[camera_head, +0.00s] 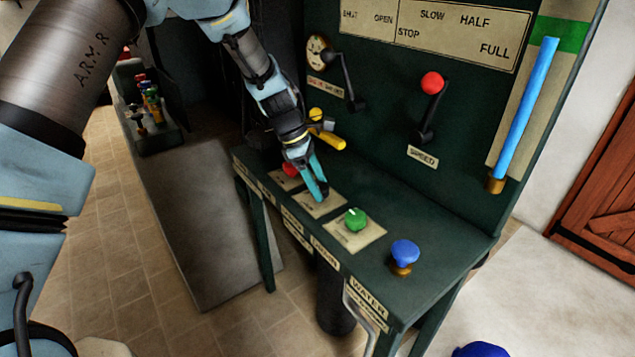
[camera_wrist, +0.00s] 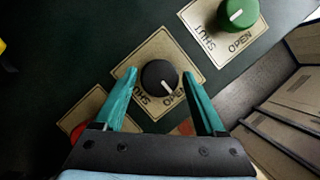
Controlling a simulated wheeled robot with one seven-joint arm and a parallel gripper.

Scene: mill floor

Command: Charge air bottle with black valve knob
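The black valve knob (camera_wrist: 160,76) sits on a cream plate (camera_wrist: 152,50) marked SHUT and OPEN in the wrist view. Its white pointer line points down and slightly right, between the two words and nearer OPEN. My gripper (camera_wrist: 160,73) is open, with one teal finger on each side of the knob and a visible gap to each. In the head view my gripper (camera_head: 321,192) points down over the desk's second plate and hides the black knob. I cannot make out an air bottle in either view.
A red knob (camera_head: 290,170) and a green knob (camera_head: 357,219) flank that plate. A blue button (camera_head: 404,253) is farther right. The upright panel behind carries a yellow handle (camera_head: 327,139), a red-tipped SPEED lever (camera_head: 432,85) and a blue gauge tube (camera_head: 523,110).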

